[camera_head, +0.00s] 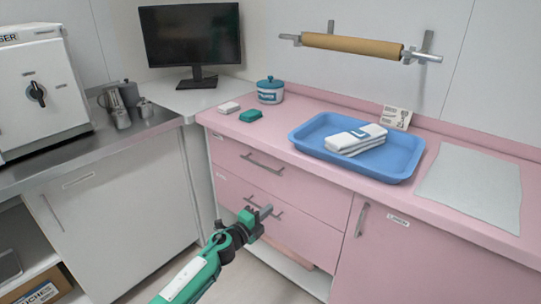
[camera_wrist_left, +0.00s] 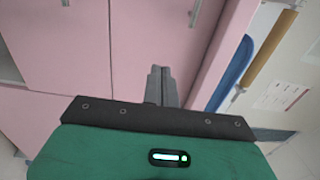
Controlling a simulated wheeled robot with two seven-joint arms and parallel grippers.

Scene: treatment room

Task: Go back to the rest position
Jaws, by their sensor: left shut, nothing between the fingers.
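My left gripper (camera_head: 266,211) is shut and empty, held in the air in front of the pink drawers (camera_head: 275,190). In the left wrist view its two fingers (camera_wrist_left: 160,72) are together, with pink cabinet fronts beyond them. My right gripper is in neither view.
A steel counter (camera_head: 90,145) stands left.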

